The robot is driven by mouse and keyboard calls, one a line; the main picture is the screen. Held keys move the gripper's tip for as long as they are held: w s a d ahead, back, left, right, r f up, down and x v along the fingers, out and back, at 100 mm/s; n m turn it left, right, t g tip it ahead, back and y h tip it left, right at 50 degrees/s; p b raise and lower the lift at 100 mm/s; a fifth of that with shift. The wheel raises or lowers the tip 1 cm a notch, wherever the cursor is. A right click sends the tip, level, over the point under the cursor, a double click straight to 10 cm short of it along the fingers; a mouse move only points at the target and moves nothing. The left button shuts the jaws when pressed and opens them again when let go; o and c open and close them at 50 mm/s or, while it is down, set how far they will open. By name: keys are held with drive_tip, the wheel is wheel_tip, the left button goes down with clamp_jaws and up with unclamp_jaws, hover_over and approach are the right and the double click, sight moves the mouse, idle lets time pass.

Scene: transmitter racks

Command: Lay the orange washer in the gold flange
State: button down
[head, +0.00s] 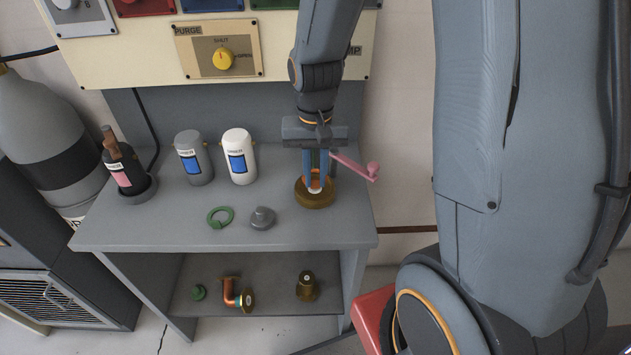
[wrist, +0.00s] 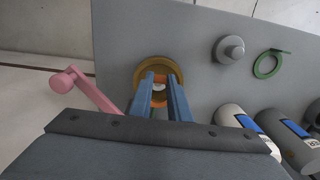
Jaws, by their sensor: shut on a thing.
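The gold flange (head: 316,201) stands on the right part of the grey bench top, and its round rim (wrist: 149,64) shows in the wrist view. The orange washer (wrist: 158,83) is between the two blue fingers of my gripper (wrist: 160,84), over the flange opening. In the head view the washer (head: 314,178) shows as a small orange patch at the fingertips. My gripper (head: 315,184) points down and is shut on the washer. The fingers partly hide both washer and flange, so I cannot tell whether the washer touches the flange.
A pink lever (head: 356,167) juts out right of my gripper. A grey knobbed part (head: 262,218) and a green ring (head: 220,217) lie left of the flange. White (head: 239,156) and grey (head: 191,157) canisters stand behind. The front bench edge is clear.

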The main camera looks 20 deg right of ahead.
drive_tip(key=shift+f, duration=1.35)
drive_tip(key=c, duration=1.7)
unclamp_jaws()
drive_tip(key=shift+f, duration=0.15)
drive_tip(key=shift+o, duration=0.2)
wheel_tip(320, 180, up, 12)
drive_tip(key=b, duration=0.2)
drive_tip(key=s+f+n+t, duration=0.1)
drive_tip(key=s+f+n, duration=0.2)
drive_tip(key=s+f, duration=0.2)
drive_tip(key=shift+s+d+f+n, duration=0.25)
drive_tip(key=shift+s+d+n, duration=0.05)
drive_tip(key=shift+s, duration=0.9)
